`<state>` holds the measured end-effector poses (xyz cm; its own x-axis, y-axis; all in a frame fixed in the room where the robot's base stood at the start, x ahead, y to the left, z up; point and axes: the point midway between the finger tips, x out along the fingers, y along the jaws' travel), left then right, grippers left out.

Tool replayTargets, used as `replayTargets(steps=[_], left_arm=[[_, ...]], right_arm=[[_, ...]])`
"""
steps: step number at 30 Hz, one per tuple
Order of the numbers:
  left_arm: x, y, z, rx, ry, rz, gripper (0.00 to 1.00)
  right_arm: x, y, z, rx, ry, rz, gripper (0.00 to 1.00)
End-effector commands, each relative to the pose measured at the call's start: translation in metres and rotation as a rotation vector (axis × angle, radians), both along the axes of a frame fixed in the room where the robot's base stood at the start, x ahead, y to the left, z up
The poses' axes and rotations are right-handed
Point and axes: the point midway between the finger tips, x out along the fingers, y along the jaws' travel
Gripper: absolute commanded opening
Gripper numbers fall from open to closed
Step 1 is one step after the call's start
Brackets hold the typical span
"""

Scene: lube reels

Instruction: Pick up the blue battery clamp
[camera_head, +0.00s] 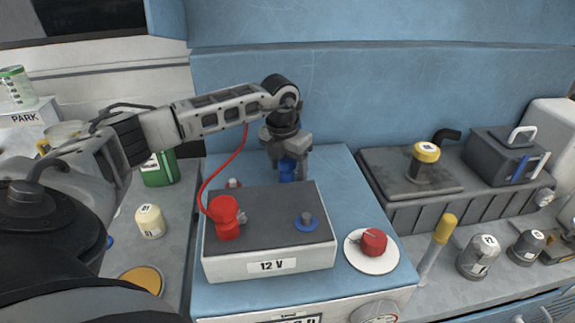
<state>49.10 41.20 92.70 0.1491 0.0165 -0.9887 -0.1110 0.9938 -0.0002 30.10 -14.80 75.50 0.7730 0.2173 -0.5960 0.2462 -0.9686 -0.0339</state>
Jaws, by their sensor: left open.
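The blue battery clamp (287,173) stands behind the 12 V battery (300,262) on the blue bench top, partly hidden by my gripper. My left gripper (287,155) points down from above with its jaws open at the clamp's upper part. I cannot tell whether the fingers touch it. The red clamp (228,222) sits at the battery's left terminal, with a red cable (228,166) rising behind my arm. A blue-ringed terminal (306,222) on the battery's right is bare. My right gripper is not in view.
A red knob (374,242) on a white disc is right of the battery. A grey tank with a yellow cap (427,152), a yellow-topped lever (445,228) and labelled canisters (478,257) stand further right.

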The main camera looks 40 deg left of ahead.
Motion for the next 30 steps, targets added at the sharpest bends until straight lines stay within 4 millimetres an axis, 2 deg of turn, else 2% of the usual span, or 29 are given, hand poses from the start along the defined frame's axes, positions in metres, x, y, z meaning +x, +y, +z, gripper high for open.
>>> replayTargets(steps=[4,5,9,10,23,29,30], left_arm=[[0.000,0.000,0.000,0.000,0.000,0.000,0.64],[0.000,0.000,0.000,0.000,0.000,0.000,0.58],[0.000,0.000,0.000,0.000,0.000,0.000,0.20],[0.000,0.000,0.000,0.000,0.000,0.000,0.14],[0.000,0.000,0.007,0.000,-0.001,0.000,0.14],[0.001,0.000,0.033,0.000,-0.007,-0.001,0.14],[-0.004,-0.006,0.040,0.000,-0.004,-0.005,0.14]], right_arm=[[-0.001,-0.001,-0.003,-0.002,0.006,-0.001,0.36],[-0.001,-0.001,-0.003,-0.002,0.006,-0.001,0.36],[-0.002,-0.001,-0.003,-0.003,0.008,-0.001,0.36],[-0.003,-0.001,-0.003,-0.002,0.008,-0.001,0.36],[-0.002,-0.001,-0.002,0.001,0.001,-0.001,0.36],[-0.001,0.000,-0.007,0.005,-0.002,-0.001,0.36],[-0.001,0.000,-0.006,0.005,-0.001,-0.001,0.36]])
